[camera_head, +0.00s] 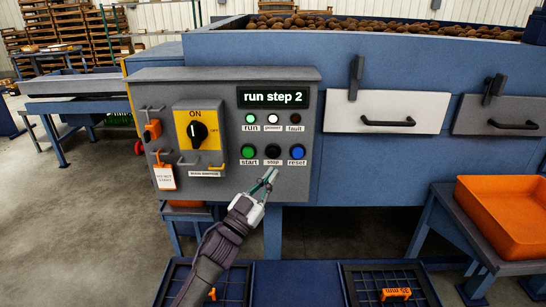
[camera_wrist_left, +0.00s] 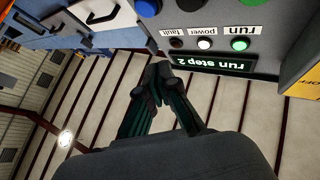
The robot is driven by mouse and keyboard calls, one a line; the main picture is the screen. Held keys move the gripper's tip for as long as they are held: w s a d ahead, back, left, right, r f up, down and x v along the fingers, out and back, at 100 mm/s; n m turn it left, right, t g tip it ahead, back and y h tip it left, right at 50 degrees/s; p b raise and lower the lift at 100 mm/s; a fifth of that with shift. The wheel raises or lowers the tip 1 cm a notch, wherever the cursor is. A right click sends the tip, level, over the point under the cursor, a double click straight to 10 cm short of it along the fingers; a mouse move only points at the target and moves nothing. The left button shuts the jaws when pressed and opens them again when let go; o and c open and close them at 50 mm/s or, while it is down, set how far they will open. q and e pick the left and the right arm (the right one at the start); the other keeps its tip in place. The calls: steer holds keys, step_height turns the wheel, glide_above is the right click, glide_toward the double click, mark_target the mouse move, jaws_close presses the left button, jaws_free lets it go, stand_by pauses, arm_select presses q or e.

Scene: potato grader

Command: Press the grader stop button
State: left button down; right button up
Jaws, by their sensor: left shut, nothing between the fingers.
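The grey control panel (camera_head: 225,100) stands in front of the blue grader. Its black stop button (camera_head: 273,151) sits between the green start button (camera_head: 248,151) and the blue reset button (camera_head: 297,152). The display (camera_head: 272,97) reads "run step 2", and the green run lamp (camera_head: 250,118) is lit. My left gripper (camera_head: 270,174) is shut and empty, with its fingertips just below the stop button and its label in the head view. I cannot tell if it touches the panel. In the left wrist view the shut fingers (camera_wrist_left: 158,72) show below the upside-down panel. My right gripper is not in view.
A yellow ON/OFF switch plate (camera_head: 199,130) and an orange tag (camera_head: 164,177) are on the panel's left side. An orange bin (camera_head: 510,210) stands on a blue stand at the right. Potatoes (camera_head: 350,24) fill the grader's top. Blue trays with dark grids lie in front.

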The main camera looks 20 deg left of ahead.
mark_target(277, 151)
arm_select(q)
steer(key=shift+w+a+b, duration=0.35)
steer(key=shift+w+b, duration=0.2)
steer(key=shift+w, duration=0.55)
steer(key=shift+w+a+b, duration=0.3)
steer(key=shift+w+b, duration=0.2)
steer(key=shift+w, duration=0.65)
steer(key=shift+w+a+b, duration=0.35)
steer(key=shift+w+b, duration=0.2)
steer(key=shift+w, duration=0.55)
steer(key=shift+w, duration=0.15)
steer(key=shift+w+a, duration=0.1)
steer(key=shift+w, duration=0.15)
steer(key=shift+w+a+b, duration=0.15)
steer(key=shift+w+b, duration=0.35)
steer(key=shift+b, duration=0.05)
steer(key=shift+s+d+p, duration=0.3)
steer(key=shift+s+p, duration=0.4)
steer(key=shift+s, duration=0.2)
